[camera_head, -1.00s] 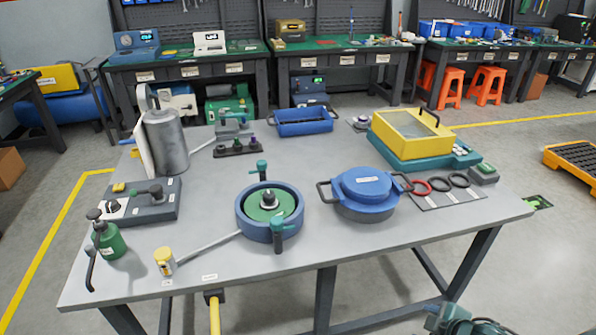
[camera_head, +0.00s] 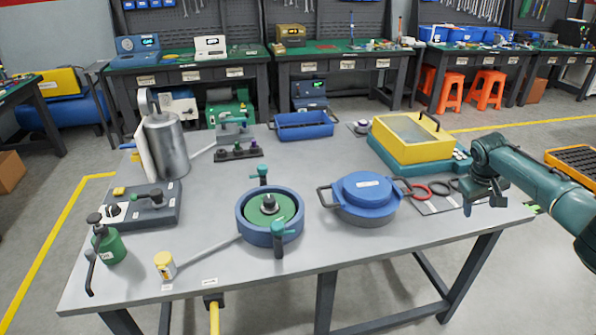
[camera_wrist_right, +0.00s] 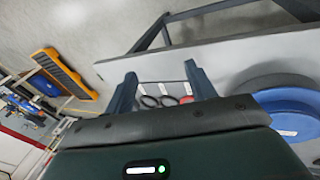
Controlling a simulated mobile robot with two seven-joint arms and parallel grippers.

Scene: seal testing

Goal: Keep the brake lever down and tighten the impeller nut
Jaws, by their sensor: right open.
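A blue round housing (camera_head: 243,222) with a green disc inside stands at the front middle of the table. A dark nut-like hub (camera_head: 268,203) sits at the disc's centre, and teal clamp handles stand at its back and front. A grey rod (camera_head: 208,250) runs from the housing to a yellow-capped piece (camera_head: 164,264). A yellow handle (camera_head: 214,318) hangs below the table's front edge; I cannot tell which part is the brake lever. My right gripper (camera_head: 484,204) is open and empty over the table's right end, far from the housing; its fingers also show in the right wrist view (camera_wrist_right: 160,70).
A blue lidded pot (camera_head: 366,207) stands right of the housing. Beside it lie red and black rings (camera_head: 438,188) on a grey mat. A yellow-topped box (camera_head: 412,138) stands behind. A green bottle (camera_head: 110,244) and a switch box (camera_head: 150,212) stand at left.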

